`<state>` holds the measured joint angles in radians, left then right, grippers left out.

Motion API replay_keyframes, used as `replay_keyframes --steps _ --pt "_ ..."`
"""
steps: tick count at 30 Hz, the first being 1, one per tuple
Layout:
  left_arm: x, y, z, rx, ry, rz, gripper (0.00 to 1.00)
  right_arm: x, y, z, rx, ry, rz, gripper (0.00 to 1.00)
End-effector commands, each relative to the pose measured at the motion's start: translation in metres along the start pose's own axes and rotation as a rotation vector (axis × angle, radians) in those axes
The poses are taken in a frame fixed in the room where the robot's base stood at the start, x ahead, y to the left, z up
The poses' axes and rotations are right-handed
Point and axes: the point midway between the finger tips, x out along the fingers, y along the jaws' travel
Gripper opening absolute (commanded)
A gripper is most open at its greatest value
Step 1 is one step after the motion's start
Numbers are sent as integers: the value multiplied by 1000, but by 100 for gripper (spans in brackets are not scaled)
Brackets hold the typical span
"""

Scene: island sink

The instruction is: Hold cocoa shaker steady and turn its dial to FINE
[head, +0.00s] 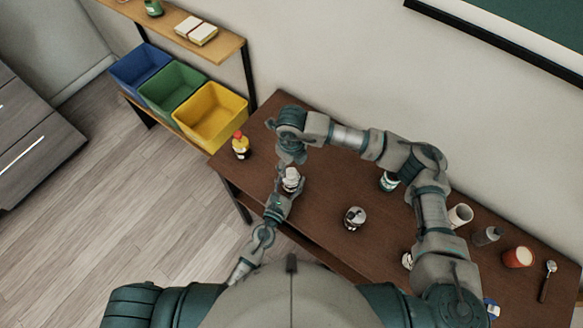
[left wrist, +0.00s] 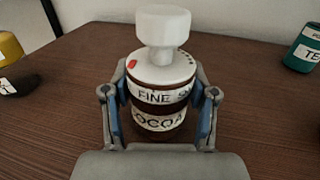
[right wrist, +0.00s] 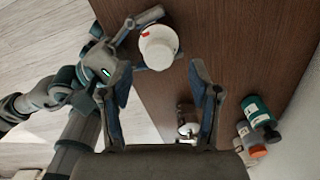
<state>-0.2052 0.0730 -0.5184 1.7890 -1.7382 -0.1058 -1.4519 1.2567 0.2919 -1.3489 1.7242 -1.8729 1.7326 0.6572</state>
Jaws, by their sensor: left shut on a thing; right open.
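The cocoa shaker (head: 291,179) stands upright near the table's front left edge. In the left wrist view it is a dark jar with a white lid and white dial knob (left wrist: 163,26); its bands read FINE (left wrist: 158,97) and COCOA. A red mark (left wrist: 131,64) sits on the lid's left side, above the left end of the FINE band. Dark dots show on the lid's right. My left gripper (left wrist: 158,112) is shut on the jar's body from both sides. My right gripper (right wrist: 158,76) is open above the shaker, with the white knob between and just beyond its fingers, apparently untouched.
A bottle with a red cap and yellow label (head: 241,146) stands left of the shaker. A jar (head: 355,217) stands to the right, a green container (head: 388,182) behind it. A white cup (head: 460,215), grey bottle (head: 487,236) and red cup (head: 518,257) stand farther right. Bins (head: 211,116) are at left.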

Motion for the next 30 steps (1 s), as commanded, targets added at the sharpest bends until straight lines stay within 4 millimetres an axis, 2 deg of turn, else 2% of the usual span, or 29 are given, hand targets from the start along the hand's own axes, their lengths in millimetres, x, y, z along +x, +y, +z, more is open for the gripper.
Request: replay_keyframes --steps 1,6,12,16,26,27,29,30 --pt "0 0 -1 0 2 0 19 -13 -1 1 0 -3 -2 62" --pt "0 0 -1 0 2 0 19 -50 -1 1 0 -2 -2 62" --pt "0 0 -1 0 2 0 19 -77 -1 0 1 1 -1 62" --pt "0 0 -1 0 2 0 19 -83 -1 1 2 1 -1 62" --pt "0 0 -1 0 1 0 19 -83 -1 0 1 1 0 62" --pt "0 0 -1 0 1 0 68 -82 -1 0 1 1 0 62" --pt "0 0 -1 0 1 0 83 -82 -1 0 1 1 0 62" --pt "0 0 -1 0 1 0 87 -82 -1 0 1 1 0 62"
